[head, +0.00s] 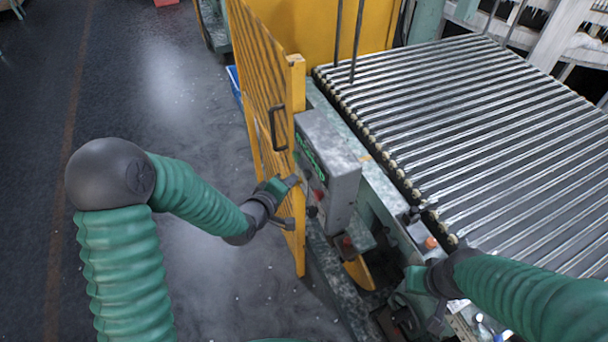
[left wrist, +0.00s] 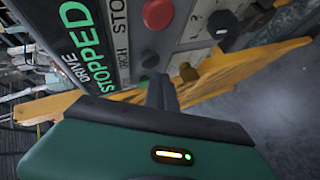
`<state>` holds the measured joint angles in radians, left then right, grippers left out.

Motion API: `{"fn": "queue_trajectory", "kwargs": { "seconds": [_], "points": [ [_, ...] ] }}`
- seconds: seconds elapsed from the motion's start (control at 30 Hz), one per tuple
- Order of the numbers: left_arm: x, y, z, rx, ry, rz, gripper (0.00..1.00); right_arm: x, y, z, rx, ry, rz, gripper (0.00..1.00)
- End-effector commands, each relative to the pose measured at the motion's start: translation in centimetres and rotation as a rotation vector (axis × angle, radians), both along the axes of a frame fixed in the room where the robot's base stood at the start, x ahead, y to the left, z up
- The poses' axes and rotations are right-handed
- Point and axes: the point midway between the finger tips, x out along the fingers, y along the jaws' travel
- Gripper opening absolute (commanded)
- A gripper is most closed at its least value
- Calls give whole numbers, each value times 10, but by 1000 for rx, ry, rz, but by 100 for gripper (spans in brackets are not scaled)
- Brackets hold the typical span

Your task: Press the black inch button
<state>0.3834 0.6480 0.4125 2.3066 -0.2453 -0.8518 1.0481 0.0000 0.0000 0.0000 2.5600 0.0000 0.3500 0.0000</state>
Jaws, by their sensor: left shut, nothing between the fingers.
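The grey control box (head: 335,160) stands beside the yellow gate, its panel facing left. In the left wrist view the panel (left wrist: 100,12) shows a green "DRIVE STOPPED" display (left wrist: 83,40), a red button (left wrist: 157,13) by the "STOP" label, and a dark round button (left wrist: 150,60) by the "INCH" label. My left gripper (head: 295,181) is shut and empty, in front of the panel. In the left wrist view its fingertips (left wrist: 160,80) are just below the dark button; whether they touch it I cannot tell. My right gripper (head: 424,292) is low at the right, its fingers unclear.
A yellow slatted gate (head: 268,75) with a handle stands close to my left forearm. A roller conveyor (head: 480,130) fills the right side. The floor at left is open.

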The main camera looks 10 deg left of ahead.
Motion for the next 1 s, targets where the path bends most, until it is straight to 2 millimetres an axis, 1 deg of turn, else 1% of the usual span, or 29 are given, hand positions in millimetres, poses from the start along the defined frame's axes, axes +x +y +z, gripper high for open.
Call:
{"fn": "queue_trajectory", "kwargs": {
  "seconds": [0.7,1.0],
  "points": [
    [0,0,0,0,0,0,0,0,0,0,0,0,0,35],
    [4,-8,1,1,0,-1,0,0,0,0,0,0,0,35]
  ]
}}
